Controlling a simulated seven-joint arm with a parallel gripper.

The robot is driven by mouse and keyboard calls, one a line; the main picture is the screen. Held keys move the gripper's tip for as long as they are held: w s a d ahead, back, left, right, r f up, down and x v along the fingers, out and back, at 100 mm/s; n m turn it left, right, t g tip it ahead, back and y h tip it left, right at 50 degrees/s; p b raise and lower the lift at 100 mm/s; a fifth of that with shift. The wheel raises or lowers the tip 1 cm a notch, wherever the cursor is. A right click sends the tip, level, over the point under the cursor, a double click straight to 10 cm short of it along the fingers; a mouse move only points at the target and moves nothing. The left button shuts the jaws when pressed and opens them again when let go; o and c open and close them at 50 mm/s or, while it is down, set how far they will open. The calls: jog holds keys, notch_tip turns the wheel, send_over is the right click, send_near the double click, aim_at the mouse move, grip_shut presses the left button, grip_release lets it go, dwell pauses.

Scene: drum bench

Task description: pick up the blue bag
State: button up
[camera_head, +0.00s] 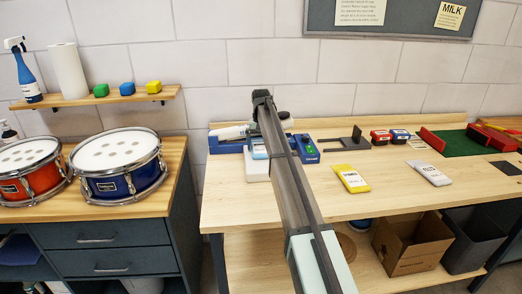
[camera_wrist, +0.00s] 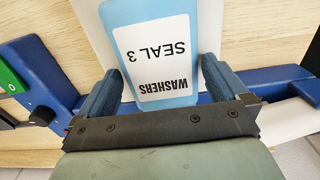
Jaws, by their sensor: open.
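The blue bag (camera_wrist: 158,60) is light blue with a white label reading "WASHERS SEAL 3". In the wrist view it lies between the two fingers of my gripper (camera_wrist: 160,78), which is open. The right finger is close to the bag's edge; I cannot tell whether it touches. A gap shows at the left finger. In the head view a part of the blue bag (camera_head: 259,151) shows on a white block, just left of my arm. My arm hides the fingers there.
A blue device with a green switch (camera_head: 308,149) stands around the bag. A yellow bag (camera_head: 352,178) and a pale grey bag (camera_head: 432,173) lie to the right on the bench. Red and blue boxes (camera_head: 399,135) and a dark stand (camera_head: 352,141) are behind them.

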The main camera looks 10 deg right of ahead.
jog(key=shift+f, duration=0.35)
jog(key=shift+c, duration=0.5)
jog(key=c, duration=0.7)
jog(key=shift+r, duration=0.5)
jog(key=s, duration=3.2)
jog(key=shift+r, duration=0.3)
